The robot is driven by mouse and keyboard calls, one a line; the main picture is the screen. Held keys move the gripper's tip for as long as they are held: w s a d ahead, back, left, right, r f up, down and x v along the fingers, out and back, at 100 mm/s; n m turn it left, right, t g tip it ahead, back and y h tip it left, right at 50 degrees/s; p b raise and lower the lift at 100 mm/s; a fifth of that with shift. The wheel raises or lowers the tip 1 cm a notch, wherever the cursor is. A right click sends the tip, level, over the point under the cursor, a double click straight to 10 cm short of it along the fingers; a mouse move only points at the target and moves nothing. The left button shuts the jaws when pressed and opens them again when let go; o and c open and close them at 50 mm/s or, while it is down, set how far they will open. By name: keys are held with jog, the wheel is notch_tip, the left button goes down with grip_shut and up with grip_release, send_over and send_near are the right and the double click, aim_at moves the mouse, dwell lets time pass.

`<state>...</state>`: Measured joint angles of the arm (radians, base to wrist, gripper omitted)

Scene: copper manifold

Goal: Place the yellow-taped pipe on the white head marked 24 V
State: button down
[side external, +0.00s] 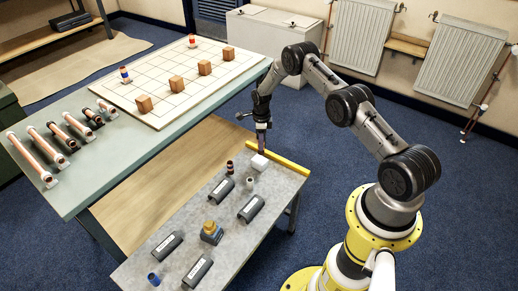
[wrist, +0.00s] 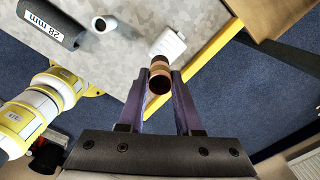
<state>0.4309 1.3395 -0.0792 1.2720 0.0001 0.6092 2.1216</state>
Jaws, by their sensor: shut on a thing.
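My gripper (wrist: 160,88) is shut on a short copper-coloured cylinder (wrist: 159,80), seen end-on with a dark open end, in the wrist view. In the side view my gripper (side external: 262,148) is over the far right corner of the grey bench. A white block (side external: 259,162) is just below it; it also shows beyond the held cylinder in the wrist view (wrist: 168,43). Whether cylinder and block touch is unclear. No 24 V marking can be read. Several copper pipes (side external: 34,155) lie on the teal table; I cannot tell which has yellow tape.
Dark grey labelled blocks (side external: 251,208), a brass fitting (side external: 211,233) and a blue ring (side external: 153,279) are on the grey bench. A block marked 28 mm (wrist: 55,22) is in the wrist view. A yellow strip (side external: 278,158) edges the bench. A gridded board (side external: 190,75) holds wooden cubes.

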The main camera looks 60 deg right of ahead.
jog(key=shift+w+d+f, duration=0.2)
jog(key=shift+w+f, duration=0.2)
jog(key=shift+f, duration=0.15)
jog(key=shift+w+d+f, duration=0.15)
jog(key=shift+w+f, duration=0.2)
jog(key=shift+f, duration=1.65)
jog(key=shift+f, duration=0.1)
jog(key=shift+f, duration=0.1)
jog(key=c, duration=0.6)
grip_release()
